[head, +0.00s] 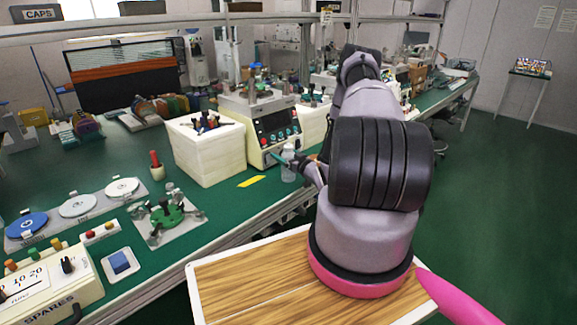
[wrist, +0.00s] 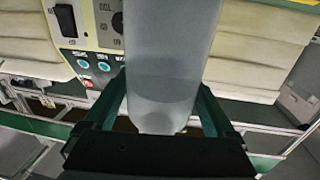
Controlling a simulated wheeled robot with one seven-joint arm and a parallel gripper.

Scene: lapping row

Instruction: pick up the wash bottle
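The wash bottle (head: 289,172) is pale and translucent. In the head view it is upright at the front edge of the green bench, beside the cream machine. My gripper (head: 289,160) is at its upper part, with a teal finger showing at the left. In the wrist view the bottle (wrist: 172,60) fills the middle of the picture, between the two dark green fingers of my gripper (wrist: 164,80). The finger ends meet the bottle's outline on both sides. I cannot tell whether they press on it, nor whether its base touches the bench.
The cream machine (head: 272,128) and a white block-like bin (head: 208,152) stand close behind the bottle. A yellow strip (head: 251,181) lies left of it. A green fixture (head: 167,214) sits farther left. A wood-topped surface (head: 250,281) is in front, with open floor at right.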

